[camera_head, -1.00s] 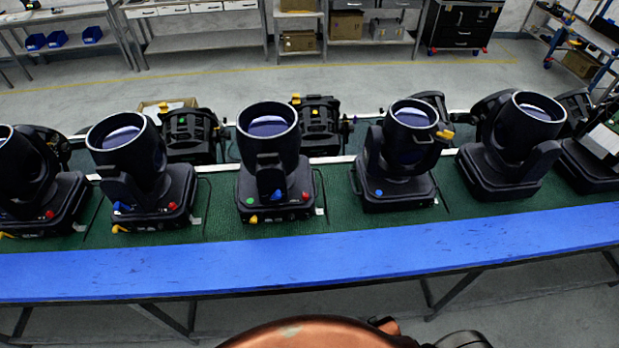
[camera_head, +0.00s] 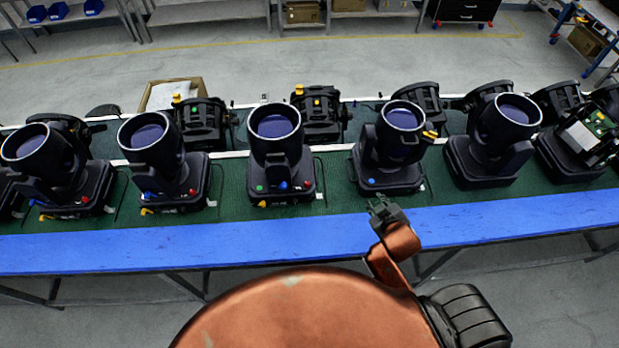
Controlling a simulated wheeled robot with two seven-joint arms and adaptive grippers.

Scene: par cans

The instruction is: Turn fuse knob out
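Several black par cans stand in a row on the green bench top. The middle par can (camera_head: 275,150) has small green, blue and red knobs on its base front, the blue knob (camera_head: 283,186) between the other two. The par can right of it (camera_head: 392,150) has one blue knob (camera_head: 371,181) and a yellow part at its head. I cannot tell which knob is the fuse knob. My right gripper (camera_head: 383,208) is in front of the can with the single blue knob, over the blue bench edge, apart from the can. Its fingers are too small to read. My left gripper is out of view.
The bench's blue front edge (camera_head: 150,247) runs across the picture. A second row of cans stands behind, with an open carton (camera_head: 172,94) at the back left. The outer cans have yellow, blue and red knobs. Grey floor lies beyond.

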